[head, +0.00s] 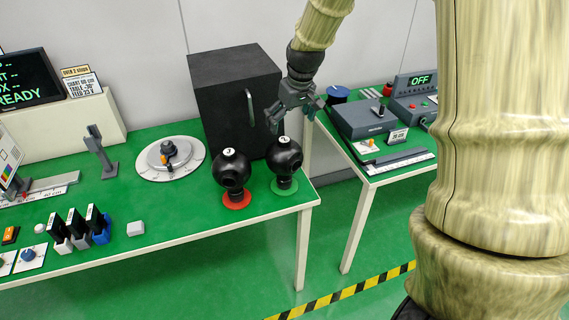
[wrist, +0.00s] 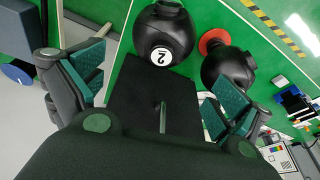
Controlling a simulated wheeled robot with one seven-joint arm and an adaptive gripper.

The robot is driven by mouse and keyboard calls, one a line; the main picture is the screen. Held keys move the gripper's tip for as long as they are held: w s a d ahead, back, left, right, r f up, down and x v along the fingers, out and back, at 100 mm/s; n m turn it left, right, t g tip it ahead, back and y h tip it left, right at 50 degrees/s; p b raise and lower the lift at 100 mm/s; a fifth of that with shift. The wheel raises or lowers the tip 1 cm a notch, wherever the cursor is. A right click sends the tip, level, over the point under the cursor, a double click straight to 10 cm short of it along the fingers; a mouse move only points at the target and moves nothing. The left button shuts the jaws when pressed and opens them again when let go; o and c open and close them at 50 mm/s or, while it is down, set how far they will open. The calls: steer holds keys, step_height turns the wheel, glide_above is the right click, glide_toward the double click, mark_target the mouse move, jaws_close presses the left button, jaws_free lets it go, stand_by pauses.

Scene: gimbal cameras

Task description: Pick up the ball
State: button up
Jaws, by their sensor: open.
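Two black balls with dark openings stand on the green table. The right ball (head: 285,158) sits on a green disc (head: 284,187) and bears a white number patch. The left ball (head: 231,171) sits on a red disc (head: 237,200), also with a white patch. My gripper (head: 295,113) is open and empty, above and slightly behind the right ball. In the wrist view my gripper's fingers (wrist: 152,92) are spread apart; the right ball (wrist: 163,40), its patch reading like a 2, lies beyond them at the top. The left ball (wrist: 229,70) is to its right.
A black box (head: 232,95) with a handle stands just behind the balls. A round dial plate (head: 171,160) lies left of them. A second table (head: 375,165) with grey devices stands to the right across a gap. The table's front edge is near the balls.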

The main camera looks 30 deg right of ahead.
mark_target(285, 140)
steer(key=x, duration=0.3)
steer(key=shift+w+a+f+p, duration=0.15)
steer(key=shift+w+a+p, duration=0.05)
steer(key=shift+w+p, duration=0.1)
steer(key=shift+s+p+x, duration=0.2)
steer(key=shift+p+x, duration=0.95)
steer(key=shift+x, duration=2.1)
steer(key=shift+c, duration=0.2)
